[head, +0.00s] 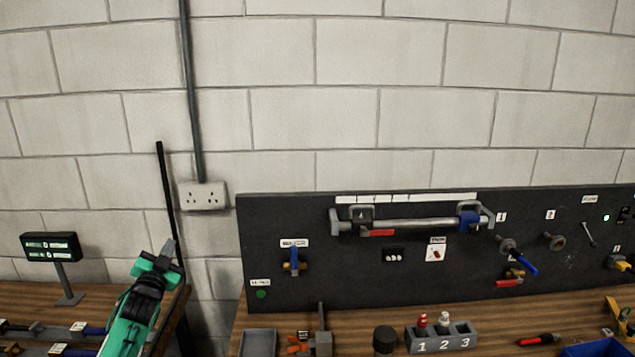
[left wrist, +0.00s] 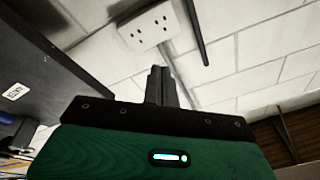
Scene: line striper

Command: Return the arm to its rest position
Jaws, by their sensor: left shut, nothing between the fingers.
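My left arm, green and black, comes in at the lower left of the head view. Its gripper (head: 171,248) points up toward the wall, in front of the gap between the two wooden benches. The fingers are closed together with nothing between them. The left wrist view also shows the shut fingers (left wrist: 161,86) in front of the white wall, below the socket. My right gripper is in neither view.
A black panel (head: 330,285) with a bar, valves and switches stands behind the right bench. A grey numbered holder (head: 440,338) and a clamp-like tool (head: 318,343) are on that bench. A display (head: 50,247) stands on the left bench. A socket (head: 203,196) is on the wall.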

